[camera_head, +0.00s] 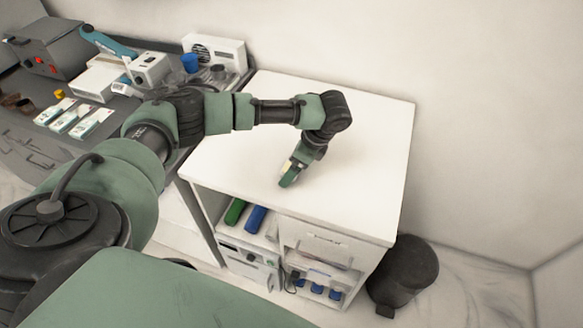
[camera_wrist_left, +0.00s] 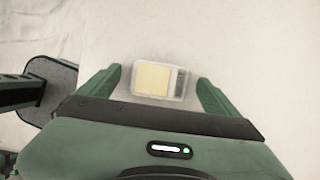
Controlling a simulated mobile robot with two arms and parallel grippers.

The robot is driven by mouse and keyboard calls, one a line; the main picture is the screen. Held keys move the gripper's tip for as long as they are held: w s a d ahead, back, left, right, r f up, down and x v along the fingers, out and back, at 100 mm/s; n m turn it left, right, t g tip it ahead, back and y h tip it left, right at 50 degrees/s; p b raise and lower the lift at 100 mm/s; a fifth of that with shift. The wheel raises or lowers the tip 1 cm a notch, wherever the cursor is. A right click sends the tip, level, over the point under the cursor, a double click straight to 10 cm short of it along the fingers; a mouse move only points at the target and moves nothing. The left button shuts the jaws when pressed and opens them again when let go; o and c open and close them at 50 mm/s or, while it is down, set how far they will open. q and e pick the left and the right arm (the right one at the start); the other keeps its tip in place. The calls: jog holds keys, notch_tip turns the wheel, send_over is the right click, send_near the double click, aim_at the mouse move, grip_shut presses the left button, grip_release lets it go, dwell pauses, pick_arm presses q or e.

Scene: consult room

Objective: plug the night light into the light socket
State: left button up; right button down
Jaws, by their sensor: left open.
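The night light (camera_wrist_left: 153,79), a small white block with a pale yellow panel and a grey strip at its right end, lies in the left wrist view on a plain white surface. My left gripper (camera_wrist_left: 158,82) is open, with one finger on each side of it and a gap at both sides. In the head view my left gripper (camera_head: 289,179) points down at the top of the white cabinet (camera_head: 363,150); I cannot make out the night light there. I cannot pick out the light socket in either view. My right gripper is not in view.
The cabinet top is otherwise clear. Its open shelves hold a green roll (camera_head: 235,211), a blue roll (camera_head: 256,218) and small blue items. A dark bin (camera_head: 404,270) stands at its right. A cluttered desk with a blue cup (camera_head: 190,63) is at the left.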

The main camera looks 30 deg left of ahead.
pick_arm(q)
jog(key=c, duration=1.5)
notch_tip(320, 180, up, 20)
jog(key=shift+r, duration=0.1)
